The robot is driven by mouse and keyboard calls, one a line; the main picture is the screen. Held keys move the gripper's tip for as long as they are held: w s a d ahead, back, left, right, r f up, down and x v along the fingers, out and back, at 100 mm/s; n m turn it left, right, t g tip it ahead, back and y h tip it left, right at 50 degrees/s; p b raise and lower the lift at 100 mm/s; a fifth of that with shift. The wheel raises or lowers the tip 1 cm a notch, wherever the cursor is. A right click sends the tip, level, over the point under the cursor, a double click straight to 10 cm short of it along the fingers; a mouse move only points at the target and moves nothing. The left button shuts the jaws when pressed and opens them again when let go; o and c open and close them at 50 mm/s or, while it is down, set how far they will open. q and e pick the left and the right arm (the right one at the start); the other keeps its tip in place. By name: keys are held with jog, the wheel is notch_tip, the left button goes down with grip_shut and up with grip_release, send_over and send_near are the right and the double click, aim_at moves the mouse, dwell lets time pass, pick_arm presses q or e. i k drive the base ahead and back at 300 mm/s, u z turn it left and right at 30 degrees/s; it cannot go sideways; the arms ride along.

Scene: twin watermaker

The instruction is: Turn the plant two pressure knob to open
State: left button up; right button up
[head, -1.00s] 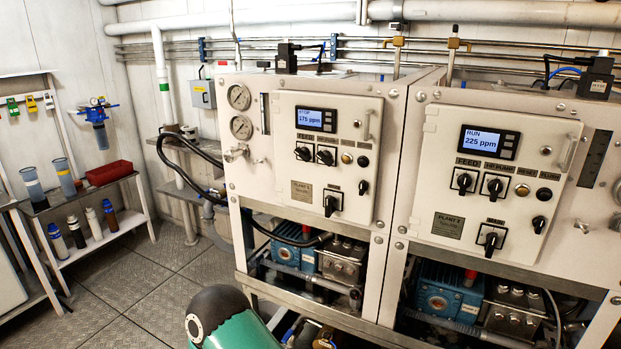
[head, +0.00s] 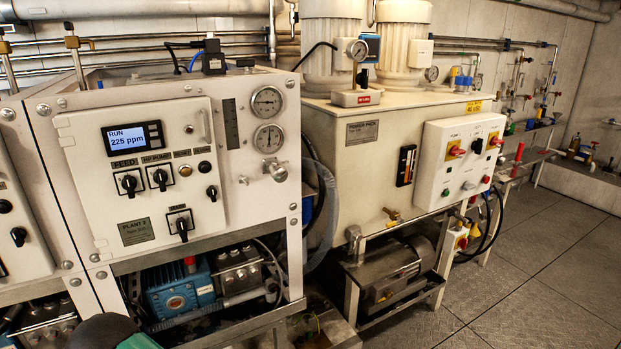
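The plant two panel (head: 160,218) stands left of centre, with a "PLANT 2" plate and a display (head: 132,138) reading RUN 225 ppm. To the right of its control door, a silver valve knob (head: 276,172) sits below two round pressure gauges, the upper gauge (head: 267,101) and the lower gauge (head: 268,138). This looks like the pressure knob; I cannot tell how far it is turned. Neither gripper is in view. A green and black rounded part at the bottom left looks like part of my arm.
A blue pump (head: 178,290) sits in the frame below the panel. A steel tank unit (head: 362,160) with a white switch box (head: 462,165) stands close to the right of plant two. Open floor (head: 545,270) lies at the right.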

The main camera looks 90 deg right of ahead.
aim_at(278, 173)
jog(key=u, duration=0.8)
jog(key=i, duration=0.15)
jog(key=z, duration=2.15)
jog(key=k, duration=0.55)
jog(key=u, duration=5.55)
jog(key=k, duration=0.6)
jog(key=z, duration=5.65)
